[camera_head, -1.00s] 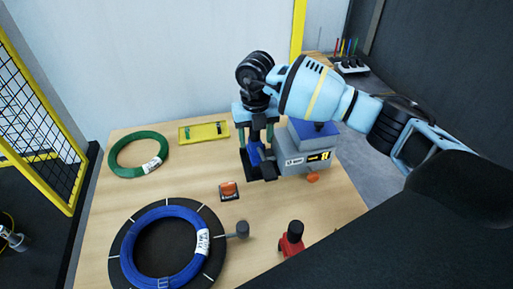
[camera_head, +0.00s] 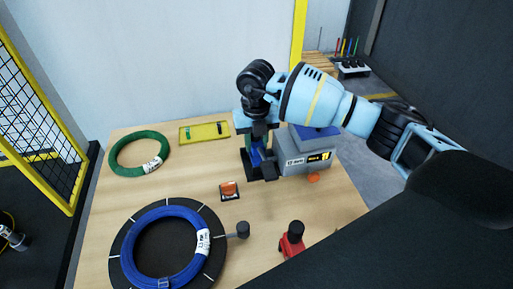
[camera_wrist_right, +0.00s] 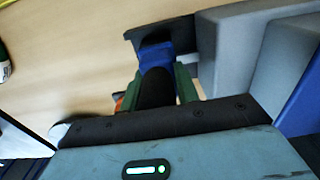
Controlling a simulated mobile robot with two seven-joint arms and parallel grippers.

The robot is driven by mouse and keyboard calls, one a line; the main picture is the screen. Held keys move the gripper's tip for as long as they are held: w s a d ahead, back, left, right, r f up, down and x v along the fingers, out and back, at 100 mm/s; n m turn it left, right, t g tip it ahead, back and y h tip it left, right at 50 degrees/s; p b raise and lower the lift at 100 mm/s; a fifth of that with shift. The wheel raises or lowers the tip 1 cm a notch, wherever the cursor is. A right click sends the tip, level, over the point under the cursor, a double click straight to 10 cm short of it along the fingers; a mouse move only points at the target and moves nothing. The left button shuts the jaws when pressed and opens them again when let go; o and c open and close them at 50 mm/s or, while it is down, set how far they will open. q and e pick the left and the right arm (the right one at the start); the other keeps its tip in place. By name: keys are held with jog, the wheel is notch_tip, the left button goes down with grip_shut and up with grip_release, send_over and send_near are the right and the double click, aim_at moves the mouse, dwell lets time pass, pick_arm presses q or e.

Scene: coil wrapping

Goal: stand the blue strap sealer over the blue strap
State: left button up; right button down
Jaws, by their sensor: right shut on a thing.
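The blue strap sealer (camera_head: 257,157) stands upright at the back right of the table, with a blue body and a black foot. My right gripper (camera_head: 257,146) comes down on it from above and is shut on it. In the right wrist view its green fingers flank the sealer's black handle (camera_wrist_right: 157,90); the blue body and dark foot show beyond. A blue coil (camera_head: 192,268) lies on the black round turntable (camera_head: 126,238) at the front left. A small blue band with a buckle (camera_head: 163,283), apparently the blue strap, crosses the coil's front edge. My left gripper is not in view.
A grey box-shaped machine (camera_head: 292,160) stands just right of the sealer. A green coil (camera_head: 125,169) and a yellow tray (camera_head: 186,136) lie at the back. An orange-topped block (camera_head: 229,190), a knobbed post (camera_head: 243,230) and a red tool (camera_head: 292,243) are nearer the front.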

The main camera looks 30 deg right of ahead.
jog(key=shift+r, duration=0.1)
notch_tip(320, 180, up, 10)
dwell(0.6)
dwell(0.4)
